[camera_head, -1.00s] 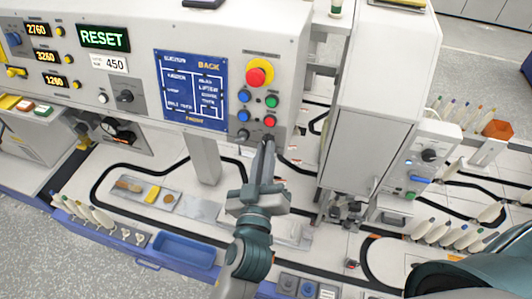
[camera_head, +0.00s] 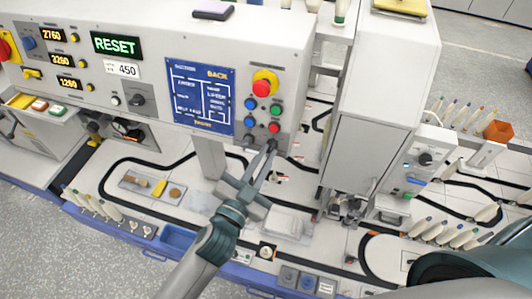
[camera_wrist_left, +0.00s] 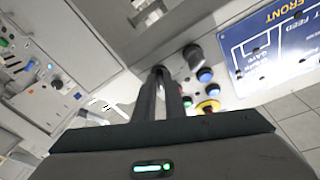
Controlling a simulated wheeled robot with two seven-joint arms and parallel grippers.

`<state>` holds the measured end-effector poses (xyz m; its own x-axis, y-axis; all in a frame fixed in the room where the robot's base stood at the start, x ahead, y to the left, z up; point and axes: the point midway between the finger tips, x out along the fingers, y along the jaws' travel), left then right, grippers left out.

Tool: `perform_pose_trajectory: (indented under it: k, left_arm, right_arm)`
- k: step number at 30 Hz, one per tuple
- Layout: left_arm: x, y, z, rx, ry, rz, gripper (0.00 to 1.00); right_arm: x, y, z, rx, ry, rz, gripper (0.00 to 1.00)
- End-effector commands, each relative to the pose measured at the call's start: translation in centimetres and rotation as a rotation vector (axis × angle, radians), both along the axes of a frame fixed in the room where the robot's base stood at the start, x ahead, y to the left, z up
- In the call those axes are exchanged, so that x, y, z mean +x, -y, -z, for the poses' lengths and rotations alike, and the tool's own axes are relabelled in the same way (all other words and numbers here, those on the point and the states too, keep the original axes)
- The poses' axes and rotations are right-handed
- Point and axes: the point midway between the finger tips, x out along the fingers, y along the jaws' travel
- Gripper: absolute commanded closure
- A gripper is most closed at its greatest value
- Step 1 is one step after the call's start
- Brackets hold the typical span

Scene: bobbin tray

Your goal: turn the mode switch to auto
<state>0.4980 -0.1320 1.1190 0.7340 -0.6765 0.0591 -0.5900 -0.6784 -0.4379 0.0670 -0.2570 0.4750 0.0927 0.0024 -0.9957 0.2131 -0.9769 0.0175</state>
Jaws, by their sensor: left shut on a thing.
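A small dark knob at the lower right of the white panel is gripped by my left gripper (camera_head: 270,149); its tips hide most of it, and I cannot read a label or its setting. In the left wrist view the long dark fingers (camera_wrist_left: 160,72) close together at the panel's edge, and the gripped knob is hardly visible. Another black knob (camera_head: 247,140) is just left of the tips; it also shows in the wrist view (camera_wrist_left: 193,56). My right gripper is not in view.
Above the tips are red (camera_head: 274,128), green and blue buttons and a red-and-yellow emergency button (camera_head: 263,84). A blue diagram plate (camera_head: 200,97) is to the left. A tall white cabinet (camera_head: 372,110) stands to the right. A larger black knob (camera_head: 137,100) is farther left.

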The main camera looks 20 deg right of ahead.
Motion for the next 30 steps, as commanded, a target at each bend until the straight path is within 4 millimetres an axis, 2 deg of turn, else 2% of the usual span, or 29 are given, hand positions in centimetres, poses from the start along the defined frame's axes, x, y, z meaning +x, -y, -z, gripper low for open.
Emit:
perform_pose_trajectory:
  k: [1,13,30]
  left_arm:
    - [0.18,-0.08,-0.45,0.033,0.03,0.011,1.0]
    - [0.28,-0.19,-0.49,0.23,0.163,0.069,1.0]
    - [0.27,-0.16,-0.54,0.264,0.186,0.081,1.0]
  right_arm:
    - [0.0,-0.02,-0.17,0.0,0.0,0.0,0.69]
    - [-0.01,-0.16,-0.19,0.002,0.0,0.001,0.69]
    - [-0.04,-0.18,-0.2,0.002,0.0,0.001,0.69]
